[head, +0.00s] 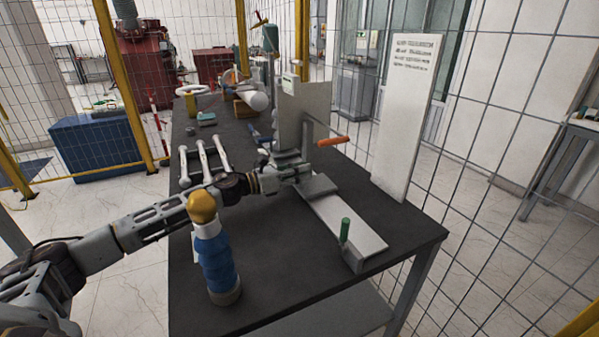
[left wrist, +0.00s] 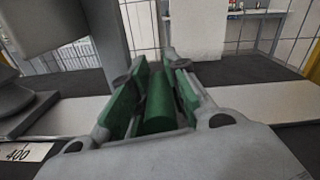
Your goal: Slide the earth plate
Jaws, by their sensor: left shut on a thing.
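A long pale rail (head: 345,222) lies on the dark bench, with a grey block (head: 317,187) across it. It crosses behind the fingers in the left wrist view (left wrist: 82,115). My left gripper (head: 290,174) reaches over the rail's far part beside a grey stand (head: 290,153). In the left wrist view my left gripper (left wrist: 158,105) has its green-padded fingers closed around a green upright handle (left wrist: 160,98). In the head view that handle is hidden. I cannot tell which part is the earth plate. My right gripper is out of view.
A blue bottle-like part with a yellow top (head: 215,255) stands close to my left forearm. An orange lever (head: 333,141) sticks out behind the gripper. A white sign board (head: 405,120) stands at the bench's right edge.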

